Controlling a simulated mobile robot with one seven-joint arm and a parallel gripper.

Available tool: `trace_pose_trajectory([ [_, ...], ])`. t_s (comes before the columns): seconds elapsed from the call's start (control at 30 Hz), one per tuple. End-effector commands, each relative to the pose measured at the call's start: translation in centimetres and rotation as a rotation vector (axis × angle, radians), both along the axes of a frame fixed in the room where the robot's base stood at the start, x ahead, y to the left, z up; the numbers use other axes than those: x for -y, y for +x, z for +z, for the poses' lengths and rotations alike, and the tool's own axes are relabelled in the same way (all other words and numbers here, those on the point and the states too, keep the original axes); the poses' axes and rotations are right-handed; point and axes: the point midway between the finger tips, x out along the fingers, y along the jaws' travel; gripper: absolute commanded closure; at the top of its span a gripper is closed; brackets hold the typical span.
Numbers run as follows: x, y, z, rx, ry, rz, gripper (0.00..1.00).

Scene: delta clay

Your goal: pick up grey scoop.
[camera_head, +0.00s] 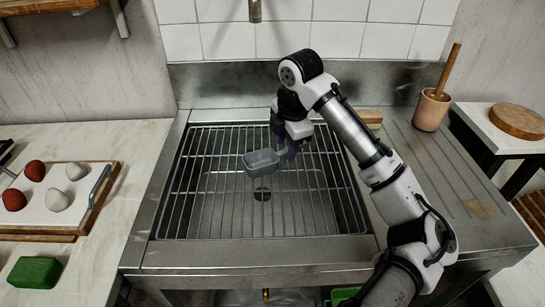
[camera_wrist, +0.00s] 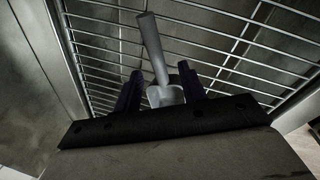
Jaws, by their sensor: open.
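The grey scoop (camera_head: 262,162) shows in the head view as a shallow, open tub shape over the sink's wire rack. The rest of it is hard to make out there beside my gripper (camera_head: 287,150). In the wrist view the scoop (camera_wrist: 156,50) shows a long narrow grey part running away from the camera and a wider part near the jaws. My gripper (camera_wrist: 160,90) is open, its two dark purple fingers on either side of the scoop's near part. I cannot tell whether either finger touches it.
The wire rack (camera_head: 205,205) covers the steel sink. On the left counter are a tray (camera_head: 101,197) with red and white lumps and a green sponge (camera_head: 34,272). A clay pot (camera_head: 431,111) with a wooden handle stands at right. A tap (camera_head: 255,10) hangs above.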

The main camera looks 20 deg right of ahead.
Motion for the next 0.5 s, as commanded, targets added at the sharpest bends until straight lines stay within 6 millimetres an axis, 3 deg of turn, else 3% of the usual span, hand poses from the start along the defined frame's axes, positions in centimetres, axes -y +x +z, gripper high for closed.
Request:
trace_pose_trajectory([
  [0.17, 0.0, 0.3, -1.7, 0.0, -0.001, -0.001, 0.59],
  [0.4, 0.0, 0.4, -1.9, 0.001, 0.0, 0.0, 0.59],
  [0.5, 0.0, 0.4, -1.9, 0.001, 0.0, 0.0, 0.72],
])
